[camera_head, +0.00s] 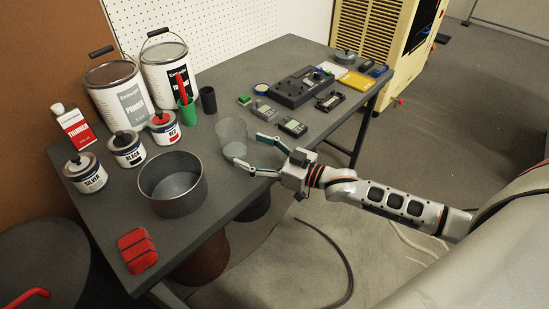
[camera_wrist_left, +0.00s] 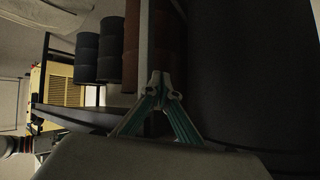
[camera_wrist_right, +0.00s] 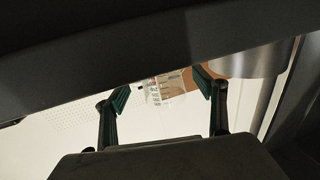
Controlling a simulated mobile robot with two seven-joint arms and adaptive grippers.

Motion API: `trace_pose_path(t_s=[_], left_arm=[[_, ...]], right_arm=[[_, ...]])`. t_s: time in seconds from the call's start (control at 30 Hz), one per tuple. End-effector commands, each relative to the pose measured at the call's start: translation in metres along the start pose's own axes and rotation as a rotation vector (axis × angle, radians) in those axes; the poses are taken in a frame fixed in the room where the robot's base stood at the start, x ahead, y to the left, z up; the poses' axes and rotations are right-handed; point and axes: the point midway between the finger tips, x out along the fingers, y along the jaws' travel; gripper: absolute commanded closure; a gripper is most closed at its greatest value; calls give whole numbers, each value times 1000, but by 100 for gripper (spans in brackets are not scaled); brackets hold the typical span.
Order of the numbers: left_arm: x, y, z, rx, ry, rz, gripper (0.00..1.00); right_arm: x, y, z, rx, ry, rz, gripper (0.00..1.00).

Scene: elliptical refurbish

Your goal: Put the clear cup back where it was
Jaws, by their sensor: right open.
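The clear cup (camera_head: 232,136) stands upright on the dark table, right of the metal pot. My right gripper (camera_head: 247,151) is open at the cup's right side, low over the table, with its fingers pointing at the cup. The fingertips reach the cup's near side; I cannot tell whether they touch it. In the right wrist view the fingers (camera_wrist_right: 162,90) are spread, with a faint clear shape between them. My left gripper (camera_wrist_left: 157,85) shows only in the left wrist view, its fingertips together and nothing visible between them.
The metal pot (camera_head: 173,185) stands left of the cup. Paint cans (camera_head: 121,93), a green cup (camera_head: 187,112) and a dark cup (camera_head: 208,100) stand behind. Small meters (camera_head: 293,126) lie to the right. A red block (camera_head: 137,250) lies at the near left corner.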

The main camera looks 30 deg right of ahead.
Motion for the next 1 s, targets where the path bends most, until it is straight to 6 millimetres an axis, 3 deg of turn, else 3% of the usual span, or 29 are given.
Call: trace_pose_path(t_s=[0.2,0.4,0.6,1.0], left_arm=[[-3,0,6,4,-15,1,100],[-6,-1,13,7,-28,1,100],[-5,-2,11,7,-26,0,100],[-3,-2,10,7,-22,-2,100]], right_arm=[[-43,0,-1,0,-1,0,30],[-69,0,-1,0,-1,0,30],[-80,0,-1,0,1,-1,30],[-81,0,0,0,1,0,30]])
